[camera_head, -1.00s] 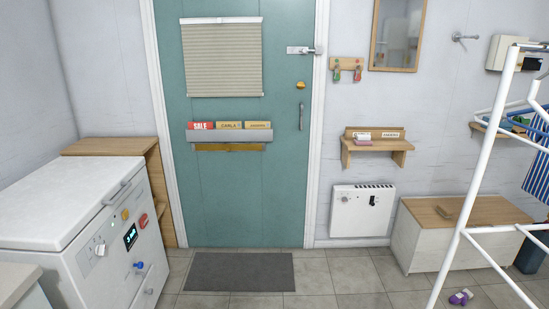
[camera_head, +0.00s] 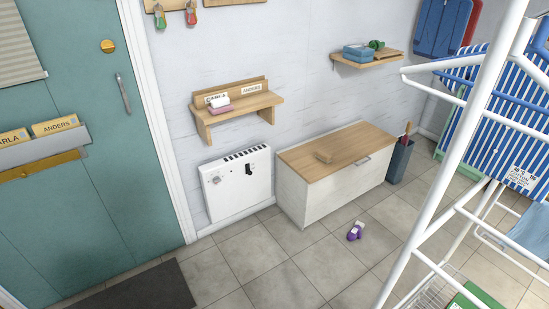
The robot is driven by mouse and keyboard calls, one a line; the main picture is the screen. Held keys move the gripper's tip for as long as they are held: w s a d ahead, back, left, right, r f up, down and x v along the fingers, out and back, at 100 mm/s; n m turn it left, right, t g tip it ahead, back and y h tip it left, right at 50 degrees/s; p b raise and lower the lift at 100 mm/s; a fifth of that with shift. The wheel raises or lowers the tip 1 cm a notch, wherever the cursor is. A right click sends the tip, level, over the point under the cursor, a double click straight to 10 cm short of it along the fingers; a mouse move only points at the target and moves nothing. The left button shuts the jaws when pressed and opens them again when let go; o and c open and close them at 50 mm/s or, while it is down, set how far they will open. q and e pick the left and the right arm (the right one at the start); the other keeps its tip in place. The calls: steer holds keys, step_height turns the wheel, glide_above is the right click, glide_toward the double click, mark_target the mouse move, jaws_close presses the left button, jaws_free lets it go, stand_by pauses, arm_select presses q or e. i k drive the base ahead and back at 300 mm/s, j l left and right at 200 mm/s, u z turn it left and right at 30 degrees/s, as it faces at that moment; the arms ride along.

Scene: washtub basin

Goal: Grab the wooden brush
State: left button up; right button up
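Neither of my grippers shows in the head view.
A white drying rack (camera_head: 452,150) fills the right foreground. A purple and white item (camera_head: 355,231) lies on the tiled floor before the chest. A grey bin (camera_head: 399,162) stands at the chest's right end. A heater (camera_head: 236,185) is at its left. Floor between mat (camera_head: 140,290) and rack is mostly clear.

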mark_target(323, 156)
steer(key=i+z, duration=0.45)
steer(key=i, duration=0.15)
steer(key=i+j, duration=0.2)
steer(key=j, duration=0.2)
steer(key=i+j, duration=0.25)
steer(key=j, duration=0.15)
steer(key=i+j, duration=0.2)
steer(key=j, duration=0.15)
